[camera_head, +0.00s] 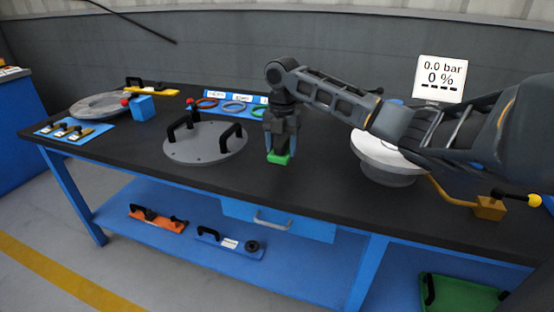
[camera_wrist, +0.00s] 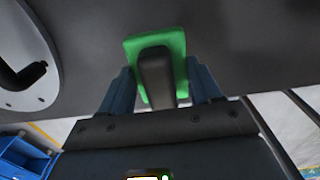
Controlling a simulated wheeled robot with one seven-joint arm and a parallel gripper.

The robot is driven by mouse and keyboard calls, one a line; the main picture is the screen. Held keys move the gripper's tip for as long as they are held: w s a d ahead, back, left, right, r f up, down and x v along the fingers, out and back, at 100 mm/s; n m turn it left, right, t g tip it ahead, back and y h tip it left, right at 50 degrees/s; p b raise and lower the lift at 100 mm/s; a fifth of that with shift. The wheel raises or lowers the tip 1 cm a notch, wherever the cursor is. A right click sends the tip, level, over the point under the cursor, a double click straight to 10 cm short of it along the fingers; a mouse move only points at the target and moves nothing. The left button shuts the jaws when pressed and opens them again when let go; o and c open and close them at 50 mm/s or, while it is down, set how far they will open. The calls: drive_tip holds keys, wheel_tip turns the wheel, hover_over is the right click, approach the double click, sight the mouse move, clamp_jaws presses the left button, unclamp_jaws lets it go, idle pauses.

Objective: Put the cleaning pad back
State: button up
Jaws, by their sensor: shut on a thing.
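The cleaning pad is green with a dark handle. In the head view the pad (camera_head: 278,159) is under my gripper (camera_head: 279,148), close to the bench top near its front edge. In the wrist view the pad (camera_wrist: 131,52) and its dark handle (camera_wrist: 155,72) are between the fingers of my gripper (camera_wrist: 163,85). The gripper is shut on the handle. Whether the pad touches the bench top cannot be told.
A grey round lid (camera_head: 205,150) with black handles lies left of the pad. Coloured rings (camera_head: 236,106) lie on a blue holder behind. A white-topped flange (camera_head: 385,160) stands right, under my arm. A tool mat (camera_head: 72,131) is far left. The front bench between is clear.

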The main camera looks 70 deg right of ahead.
sight(277, 170)
drive_tip(key=shift+w+a+f, duration=0.35)
drive_tip(key=shift+w+f, duration=0.05)
drive_tip(key=shift+w, duration=0.15)
drive_tip(key=shift+f, duration=2)
drive_tip(key=shift+f, duration=0.1)
drive_tip(key=o, duration=1)
wheel_tip(277, 170, up, 12)
drive_tip(key=shift+r, duration=0.1)
